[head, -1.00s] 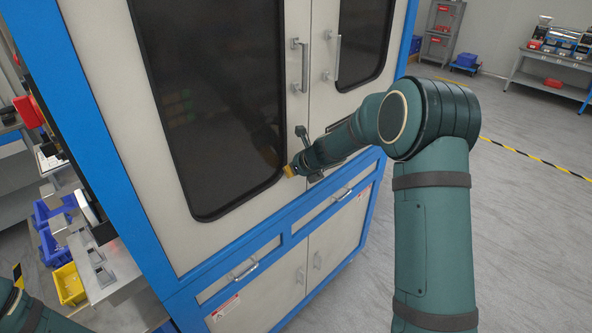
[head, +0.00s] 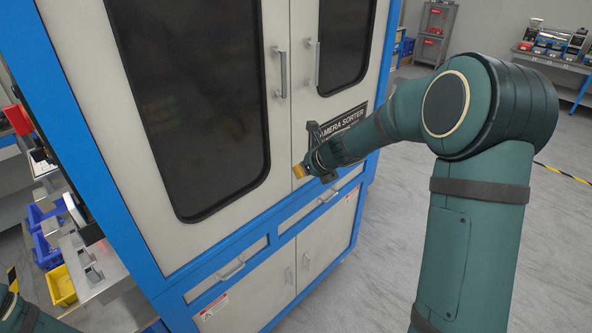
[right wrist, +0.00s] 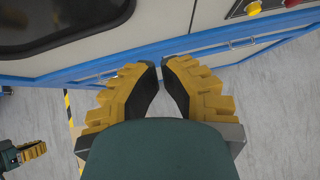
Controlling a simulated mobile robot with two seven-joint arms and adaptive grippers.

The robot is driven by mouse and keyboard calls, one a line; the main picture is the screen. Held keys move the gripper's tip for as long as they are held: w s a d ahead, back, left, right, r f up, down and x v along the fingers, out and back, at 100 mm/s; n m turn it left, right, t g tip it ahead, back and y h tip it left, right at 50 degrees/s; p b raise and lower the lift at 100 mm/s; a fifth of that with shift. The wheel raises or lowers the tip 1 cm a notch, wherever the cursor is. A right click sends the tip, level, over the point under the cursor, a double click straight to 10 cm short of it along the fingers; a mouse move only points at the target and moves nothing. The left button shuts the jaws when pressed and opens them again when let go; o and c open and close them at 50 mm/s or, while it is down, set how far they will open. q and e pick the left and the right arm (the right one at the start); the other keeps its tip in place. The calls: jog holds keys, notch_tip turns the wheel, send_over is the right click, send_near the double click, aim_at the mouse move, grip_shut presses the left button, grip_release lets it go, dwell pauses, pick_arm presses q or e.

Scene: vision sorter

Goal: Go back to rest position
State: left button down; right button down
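My right arm reaches forward in the head view to its right gripper (head: 299,172), whose yellow fingers show small in front of the sorter cabinet (head: 285,195). In the right wrist view the right gripper's fingers (right wrist: 160,68) lean together with their tips almost meeting, and nothing is between them. The cabinet front lies beyond the tips. My left gripper (right wrist: 30,152) shows at the lower left of the right wrist view, its fingers too small and overlapped to read. In the head view only a piece of my left arm shows at the bottom left.
The cabinet's tall doors look shut and carry vertical handles (head: 281,74). Blue bins and a yellow bin (head: 61,286) stand at the left. Open grey floor (head: 375,215) lies right of the cabinet. A shelf (head: 433,35) and a workbench (head: 556,60) stand far back.

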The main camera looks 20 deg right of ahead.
jog(key=s+a+f+m+g+y+b, duration=0.1)
jog(key=s+a+f+m+b, duration=0.2)
jog(key=s+a+f+m, duration=0.55)
jog(key=s+a+f+m+g+y+b, duration=0.1)
jog(key=a+f+m+g+b, duration=0.15)
jog(key=a+f+m, duration=0.75)
jog(key=s+a+f+m+g+b, duration=0.2)
jog(key=s+f+m+b, duration=0.3)
jog(key=s+f+m, duration=1.1)
notch_tip(320, 180, down, 2)
jog(key=m+g, duration=0.1)
jog(key=m, duration=0.5)
jog(key=shift+s+a+f, duration=0.15)
jog(key=shift+a+f, duration=0.1)
jog(key=shift+a, duration=0.05)
